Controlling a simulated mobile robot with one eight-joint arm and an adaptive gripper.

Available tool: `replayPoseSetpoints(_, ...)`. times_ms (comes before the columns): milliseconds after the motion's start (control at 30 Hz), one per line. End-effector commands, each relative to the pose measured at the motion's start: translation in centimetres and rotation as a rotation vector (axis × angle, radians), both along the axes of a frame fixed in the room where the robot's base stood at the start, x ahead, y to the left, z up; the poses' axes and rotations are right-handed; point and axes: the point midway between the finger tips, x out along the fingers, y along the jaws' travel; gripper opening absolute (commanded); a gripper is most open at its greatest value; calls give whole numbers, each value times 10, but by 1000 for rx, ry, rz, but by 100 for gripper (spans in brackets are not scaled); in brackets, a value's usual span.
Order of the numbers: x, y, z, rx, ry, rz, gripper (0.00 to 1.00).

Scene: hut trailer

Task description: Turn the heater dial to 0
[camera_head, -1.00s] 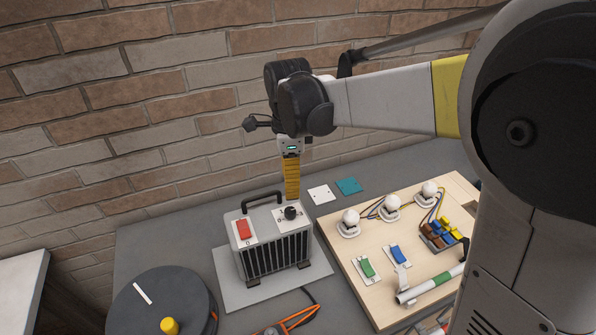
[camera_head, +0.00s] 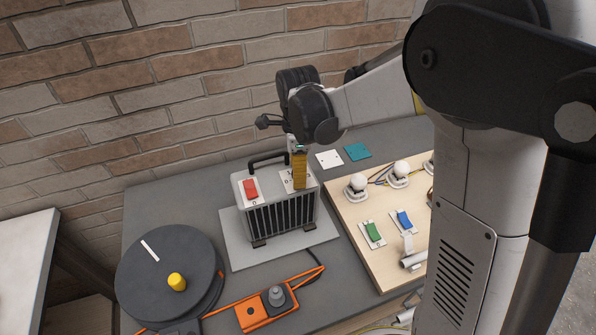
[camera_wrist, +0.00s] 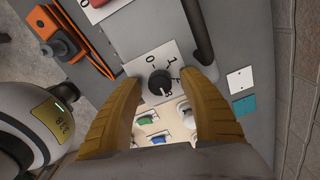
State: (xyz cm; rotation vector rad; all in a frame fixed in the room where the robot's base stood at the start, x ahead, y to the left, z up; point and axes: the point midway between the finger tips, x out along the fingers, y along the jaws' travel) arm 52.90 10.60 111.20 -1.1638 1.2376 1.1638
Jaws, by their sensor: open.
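The heater (camera_head: 283,219) is a grey box with a black front grille and a black top handle. It stands on a light grey plate on the bench. A red switch (camera_head: 251,189) is on its top left. The black dial (camera_wrist: 159,84) sits on a white square plate with printed marks, among them 0 and 1, in the wrist view. In the head view my gripper hides the dial. My gripper (camera_wrist: 160,95) is open, its two yellow fingers on either side of the dial. I cannot tell whether they touch it. In the head view my gripper (camera_head: 300,184) points down over the heater's right top.
A wooden board (camera_head: 352,217) with white bulbs, a green switch (camera_head: 373,232) and a blue switch (camera_head: 404,219) stands to the right. A dark reel (camera_head: 171,262) with a yellow knob is at left. An orange box (camera_head: 266,308) with cable lies in front. A brick wall is behind.

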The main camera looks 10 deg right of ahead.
Motion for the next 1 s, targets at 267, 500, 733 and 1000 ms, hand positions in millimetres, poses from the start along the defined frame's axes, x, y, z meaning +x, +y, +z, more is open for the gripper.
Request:
replayPoseSetpoints(267, 0, 0, 0, 0, 0, 0, 0)
replayPoseSetpoints(500, 0, 0, 0, 0, 0, 11, 0)
replayPoseSetpoints(733, 0, 0, 0, 0, 0, 93, 0)
replayPoseSetpoints(1000, 0, 0, 0, -1, 0, 306, 0)
